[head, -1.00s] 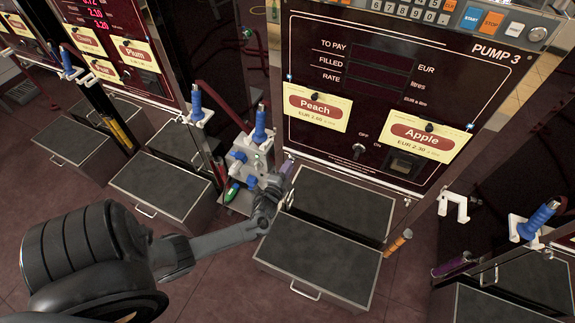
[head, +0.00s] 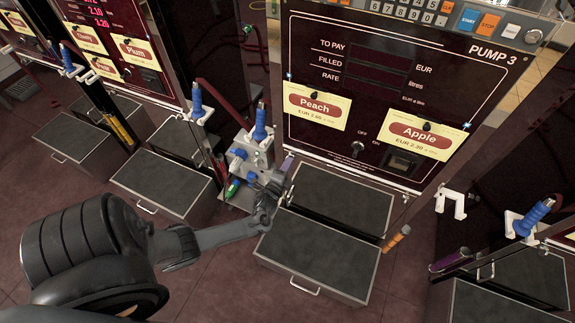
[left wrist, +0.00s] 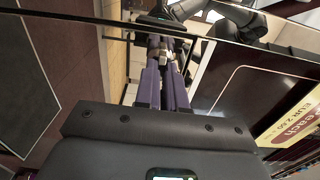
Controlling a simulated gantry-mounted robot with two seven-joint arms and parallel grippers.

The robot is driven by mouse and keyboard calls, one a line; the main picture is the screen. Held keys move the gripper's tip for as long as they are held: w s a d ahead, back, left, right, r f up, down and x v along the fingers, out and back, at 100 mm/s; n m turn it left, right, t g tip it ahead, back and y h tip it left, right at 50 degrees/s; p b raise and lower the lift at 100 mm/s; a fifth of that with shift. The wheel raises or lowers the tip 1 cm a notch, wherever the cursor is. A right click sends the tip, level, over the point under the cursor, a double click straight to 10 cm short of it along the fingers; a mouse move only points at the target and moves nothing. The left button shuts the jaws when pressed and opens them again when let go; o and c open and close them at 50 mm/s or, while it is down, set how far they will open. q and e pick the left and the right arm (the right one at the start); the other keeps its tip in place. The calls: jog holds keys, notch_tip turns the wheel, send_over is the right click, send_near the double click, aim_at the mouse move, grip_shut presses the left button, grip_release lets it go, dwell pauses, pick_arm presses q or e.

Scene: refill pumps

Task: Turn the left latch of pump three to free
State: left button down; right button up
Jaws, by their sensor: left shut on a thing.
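Pump three (head: 400,95) stands at the centre right in the head view, with its name on the panel. My right gripper is not in view.
A grey valve box (head: 245,160) with blue knobs stands just left of the gripper. Dark drawer-like boxes (head: 318,262) jut out below the pump. An orange handle (head: 397,239) is at the pump's right edge. Open floor lies in front.

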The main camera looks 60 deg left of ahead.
pick_arm(q)
jog(key=c, duration=1.2)
grip_release()
jog(key=p+v, duration=0.2)
jog(key=v, duration=0.9)
